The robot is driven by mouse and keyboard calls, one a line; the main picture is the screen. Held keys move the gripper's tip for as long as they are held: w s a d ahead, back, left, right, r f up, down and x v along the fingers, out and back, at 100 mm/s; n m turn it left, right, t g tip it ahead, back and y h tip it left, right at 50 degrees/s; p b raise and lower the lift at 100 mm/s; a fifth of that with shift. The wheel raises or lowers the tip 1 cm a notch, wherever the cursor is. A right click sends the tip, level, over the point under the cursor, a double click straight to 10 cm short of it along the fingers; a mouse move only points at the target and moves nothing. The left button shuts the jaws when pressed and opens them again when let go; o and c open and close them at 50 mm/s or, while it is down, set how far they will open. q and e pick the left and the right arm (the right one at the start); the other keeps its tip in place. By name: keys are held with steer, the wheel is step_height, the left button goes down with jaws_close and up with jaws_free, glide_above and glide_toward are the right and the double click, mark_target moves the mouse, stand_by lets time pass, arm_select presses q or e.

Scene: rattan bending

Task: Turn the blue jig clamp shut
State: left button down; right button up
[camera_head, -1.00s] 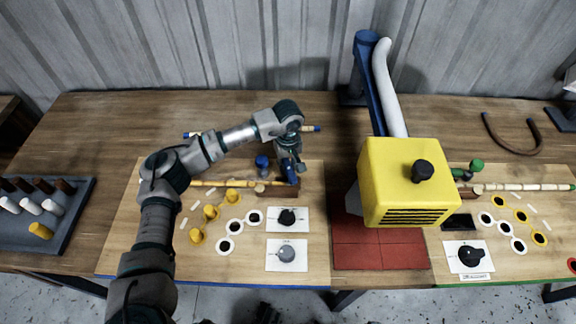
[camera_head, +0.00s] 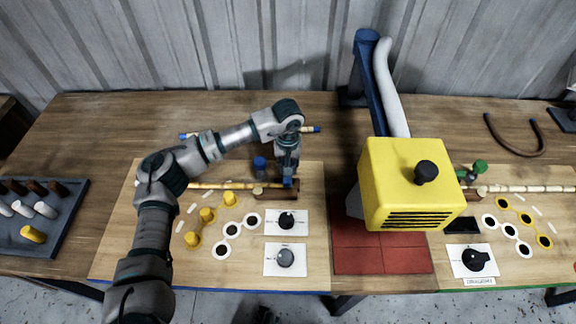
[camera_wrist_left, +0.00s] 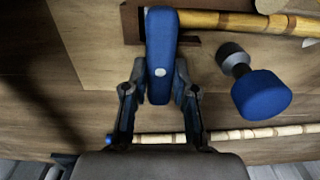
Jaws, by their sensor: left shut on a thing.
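The blue jig clamp shows in the left wrist view as a rounded blue lever (camera_wrist_left: 162,35) with a pale pivot dot, lying across the end of a brown block. My left gripper (camera_wrist_left: 160,92) has its fingers on both sides of the lever's near end and is shut on it. In the head view the left gripper (camera_head: 288,172) points down at the lever (camera_head: 288,183), which it mostly hides. A rattan pole (camera_wrist_left: 225,20) lies along the brown block (camera_wrist_left: 130,22). My right gripper is not in view.
A blue knob on a metal shaft (camera_wrist_left: 260,95) stands close beside the gripper. Another pole (camera_wrist_left: 250,133) lies behind. A yellow machine (camera_head: 408,180) stands to the right.

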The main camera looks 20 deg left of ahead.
arm_select(q)
steer(key=shift+w+r, duration=0.1)
steer(key=shift+r, duration=0.1)
steer(key=c, duration=1)
jaws_free()
steer(key=shift+o, duration=0.4)
steer(key=shift+f, duration=0.15)
steer(key=shift+r, duration=0.35)
step_height(320, 180, up, 11)
steer(key=shift+r, duration=0.1)
